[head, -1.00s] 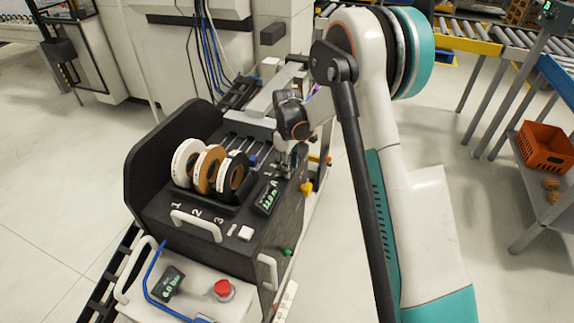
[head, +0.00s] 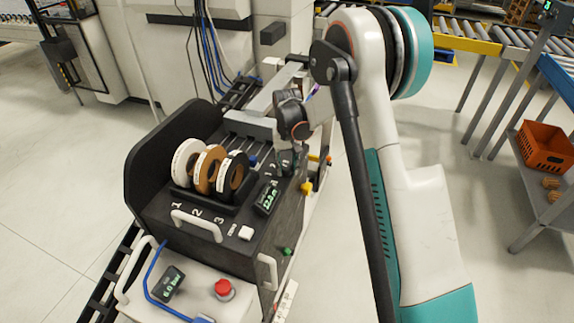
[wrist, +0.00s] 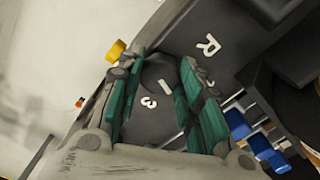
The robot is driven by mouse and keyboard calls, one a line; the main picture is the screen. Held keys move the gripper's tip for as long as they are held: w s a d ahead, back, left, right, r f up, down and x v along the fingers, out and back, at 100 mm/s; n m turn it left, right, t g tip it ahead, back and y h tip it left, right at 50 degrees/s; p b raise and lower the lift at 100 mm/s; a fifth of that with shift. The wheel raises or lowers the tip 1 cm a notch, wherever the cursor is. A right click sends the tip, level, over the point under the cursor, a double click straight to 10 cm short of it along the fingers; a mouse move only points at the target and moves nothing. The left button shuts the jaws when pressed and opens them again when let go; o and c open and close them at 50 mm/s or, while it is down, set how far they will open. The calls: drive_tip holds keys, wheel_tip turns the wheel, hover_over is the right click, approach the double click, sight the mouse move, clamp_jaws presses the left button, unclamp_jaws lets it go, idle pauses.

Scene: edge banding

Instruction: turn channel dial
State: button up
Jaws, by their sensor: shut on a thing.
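The channel dial (wrist: 158,72) is a dark round knob with a white mark on the dark top panel, partly hidden between my fingers in the wrist view. My gripper (wrist: 160,95) has its teal-padded fingers on either side of the dial and is shut on it. A white 3 is printed on the panel close to the dial, between the fingers. In the head view my gripper (head: 285,160) points down at the right rear of the machine's panel, and it hides the dial there.
White, brown and black edge-band rolls (head: 209,168) stand left of my gripper. A small green display (head: 266,199) is in front of it. A yellow knob (wrist: 115,50) sticks out at the panel's edge. Blue parts (wrist: 238,123) lie close by on the right in the wrist view.

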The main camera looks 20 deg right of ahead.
sight(287, 167)
drive_tip(key=m, duration=0.5)
drive_tip(key=shift+m, duration=2.5)
drive_tip(key=o, duration=1.1)
wheel_tip(287, 167, up, 12)
